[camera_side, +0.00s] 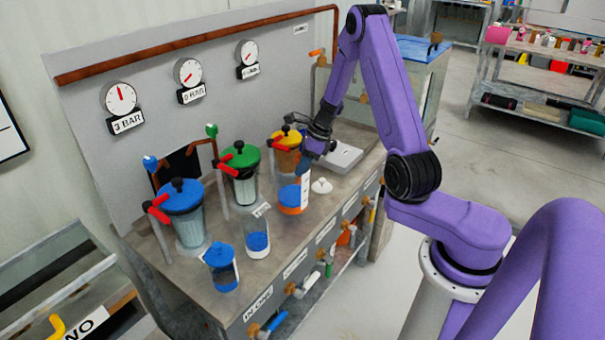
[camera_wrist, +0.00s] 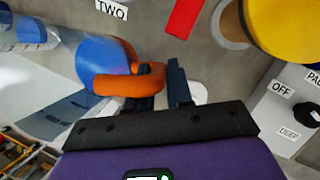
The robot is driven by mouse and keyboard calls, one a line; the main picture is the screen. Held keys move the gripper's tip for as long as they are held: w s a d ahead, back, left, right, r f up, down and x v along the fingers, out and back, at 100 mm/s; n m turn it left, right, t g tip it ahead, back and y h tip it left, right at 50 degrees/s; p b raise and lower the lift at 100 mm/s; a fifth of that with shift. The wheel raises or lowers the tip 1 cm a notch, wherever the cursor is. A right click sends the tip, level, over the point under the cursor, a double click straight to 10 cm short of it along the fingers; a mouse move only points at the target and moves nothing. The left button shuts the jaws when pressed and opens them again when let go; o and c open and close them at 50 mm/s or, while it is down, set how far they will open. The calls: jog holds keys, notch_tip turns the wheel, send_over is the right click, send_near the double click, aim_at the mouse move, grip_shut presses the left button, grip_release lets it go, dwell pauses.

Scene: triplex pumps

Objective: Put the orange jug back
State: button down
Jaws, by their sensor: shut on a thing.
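The orange jug (camera_side: 291,209) is at the front of the bench in the side view, with a blue inside and an orange lower band. It looks upright; I cannot tell whether its base touches the bench. In the wrist view its orange handle (camera_wrist: 115,84) reaches between the dark fingers of my gripper (camera_wrist: 163,88), beside a round blue part. My gripper (camera_side: 311,150) comes down on the jug from behind and above, shut on it. The arm hides part of the grip in the side view.
Blue-, green- and yellow-lidded pumps (camera_side: 187,215) (camera_side: 242,175) (camera_side: 286,155) line the back.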

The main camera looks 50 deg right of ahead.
jog(key=shift+f, duration=1.4)
jog(key=shift+f, duration=0.15)
jog(key=c, duration=1)
grip_release()
